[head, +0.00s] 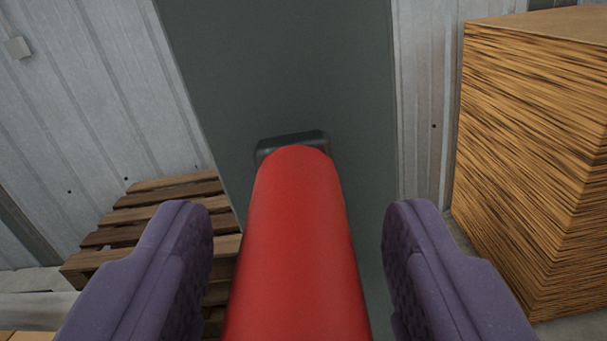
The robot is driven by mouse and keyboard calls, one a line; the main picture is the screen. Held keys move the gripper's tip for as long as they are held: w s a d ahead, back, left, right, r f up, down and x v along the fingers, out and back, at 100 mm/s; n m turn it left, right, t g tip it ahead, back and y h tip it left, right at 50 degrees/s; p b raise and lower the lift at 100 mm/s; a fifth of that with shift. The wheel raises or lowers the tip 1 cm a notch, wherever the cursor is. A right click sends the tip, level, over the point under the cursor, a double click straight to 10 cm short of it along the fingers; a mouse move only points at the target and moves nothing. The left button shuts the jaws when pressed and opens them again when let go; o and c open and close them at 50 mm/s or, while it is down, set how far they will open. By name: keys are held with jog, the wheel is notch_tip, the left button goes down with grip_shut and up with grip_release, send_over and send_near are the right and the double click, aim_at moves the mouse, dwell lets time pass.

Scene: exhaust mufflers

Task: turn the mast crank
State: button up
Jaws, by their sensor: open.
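The crank's red handle (297,245) points toward me in the middle of the head view, with its near end cut off by the bottom edge. Behind its far end is a dark block (291,141), apparently the crank's arm, in front of a tall grey mast panel (290,70). My gripper (298,230) is open, with one purple finger on each side of the red handle. A gap shows between each finger and the handle, wider on the right. Most of the crank's arm and its pivot are hidden behind the handle.
A wooden pallet (165,205) is low on the left behind my left finger. A large wood-grained block (535,150) stands at the right. A pale corrugated wall (85,100) closes off the back, with a small light box (18,48) at upper left.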

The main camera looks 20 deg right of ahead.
jog(key=shift+w+d, duration=0.2)
jog(key=shift+w, duration=0.25)
jog(key=shift+r, duration=0.1)
grip_shut()
